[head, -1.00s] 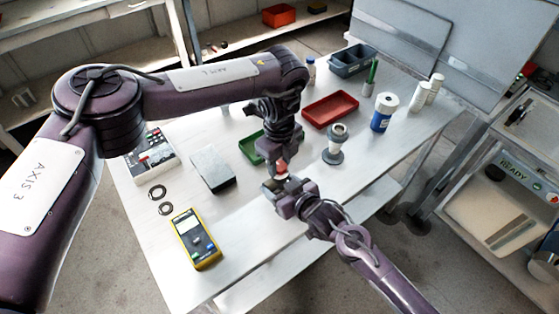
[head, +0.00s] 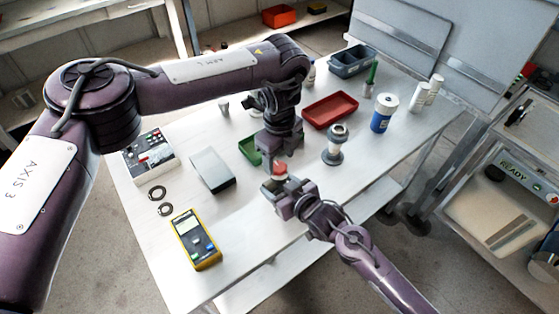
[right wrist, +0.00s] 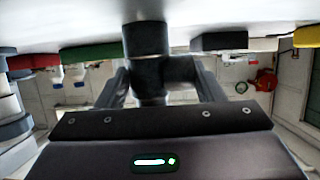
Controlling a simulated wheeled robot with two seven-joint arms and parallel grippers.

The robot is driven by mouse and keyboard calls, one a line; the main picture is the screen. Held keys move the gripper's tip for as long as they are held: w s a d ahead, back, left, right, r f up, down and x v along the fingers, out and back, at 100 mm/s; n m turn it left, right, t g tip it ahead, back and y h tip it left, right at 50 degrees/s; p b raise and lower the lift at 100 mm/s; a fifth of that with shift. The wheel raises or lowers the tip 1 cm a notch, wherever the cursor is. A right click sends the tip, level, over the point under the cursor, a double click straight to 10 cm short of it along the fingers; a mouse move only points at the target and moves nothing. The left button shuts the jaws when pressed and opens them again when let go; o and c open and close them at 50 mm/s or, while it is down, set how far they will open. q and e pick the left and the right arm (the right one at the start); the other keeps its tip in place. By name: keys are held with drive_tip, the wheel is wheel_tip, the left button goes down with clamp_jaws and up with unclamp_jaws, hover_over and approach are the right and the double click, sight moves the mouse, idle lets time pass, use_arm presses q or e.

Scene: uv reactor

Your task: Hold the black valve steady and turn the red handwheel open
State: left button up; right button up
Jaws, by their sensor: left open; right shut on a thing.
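The red handwheel (head: 280,168) shows just above my right gripper in the head view, over the front part of the white table. My right gripper (head: 284,186) is shut on the black valve (right wrist: 150,72), whose dark body sits between the fingers in the right wrist view. The handwheel does not show in that view. My left gripper (head: 279,157) is open and points down directly above the handwheel. Its fingertips are partly hidden, and I cannot tell whether they touch the wheel. Most of the valve is hidden by the grippers in the head view.
Behind the grippers are a green tray (head: 248,150), a red tray (head: 330,111) and a grey-and-white fitting (head: 334,146). A grey box (head: 212,171), two black rings and a yellow meter (head: 196,239) lie left. The table (head: 255,225) is clear at the front.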

sight(279, 166)
use_arm(q)
wheel_tip(279, 166, up, 10)
idle(0.3)
drive_tip(key=shift+f, duration=0.1)
use_arm(e)
drive_tip(key=o, duration=1.2)
drive_tip(key=shift+o, duration=0.2)
